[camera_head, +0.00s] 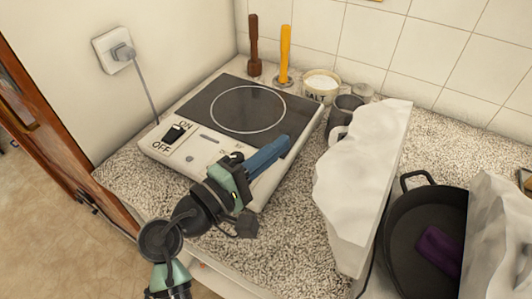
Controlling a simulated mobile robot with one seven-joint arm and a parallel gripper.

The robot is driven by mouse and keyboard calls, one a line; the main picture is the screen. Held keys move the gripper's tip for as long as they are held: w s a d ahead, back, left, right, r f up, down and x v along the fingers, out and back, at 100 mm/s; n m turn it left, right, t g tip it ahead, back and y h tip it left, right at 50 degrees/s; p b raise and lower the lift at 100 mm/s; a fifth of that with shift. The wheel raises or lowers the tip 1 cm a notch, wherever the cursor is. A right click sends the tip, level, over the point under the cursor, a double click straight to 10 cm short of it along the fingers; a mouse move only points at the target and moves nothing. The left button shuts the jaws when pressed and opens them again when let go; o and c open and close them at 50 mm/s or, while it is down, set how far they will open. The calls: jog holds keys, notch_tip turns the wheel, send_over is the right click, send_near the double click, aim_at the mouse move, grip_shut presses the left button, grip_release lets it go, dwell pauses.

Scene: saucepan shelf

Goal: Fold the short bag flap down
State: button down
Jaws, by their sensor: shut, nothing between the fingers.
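My gripper (284,143) is over the right front part of the hotplate, with its blue fingers shut and empty, pointing up and to the right. A white, crumpled sheet-like panel (360,175) stands upright right of the gripper, apart from it. A second white crumpled panel (500,240) stands at the right edge, cut off by the frame. A dark pan (411,205) with a purple object (438,247) in it lies between the two panels. The panels look like the bag's flaps; I cannot tell for sure which is the short one.
The hotplate (225,110) with an ON/OFF switch sits on the speckled counter (125,176). Behind it stand a brown tool (254,45), a yellow-handled tool (285,50), a salt pot (321,87) and a grey mug (343,113). A cord runs to a wall socket (118,50).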

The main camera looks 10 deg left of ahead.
jog(key=w+d+p, duration=0.1)
jog(key=w+d, duration=0.1)
jog(key=d, duration=0.4)
jog(key=shift+w+r, duration=0.15)
jog(key=shift+r, duration=0.3)
jog(key=shift+d+r, duration=0.1)
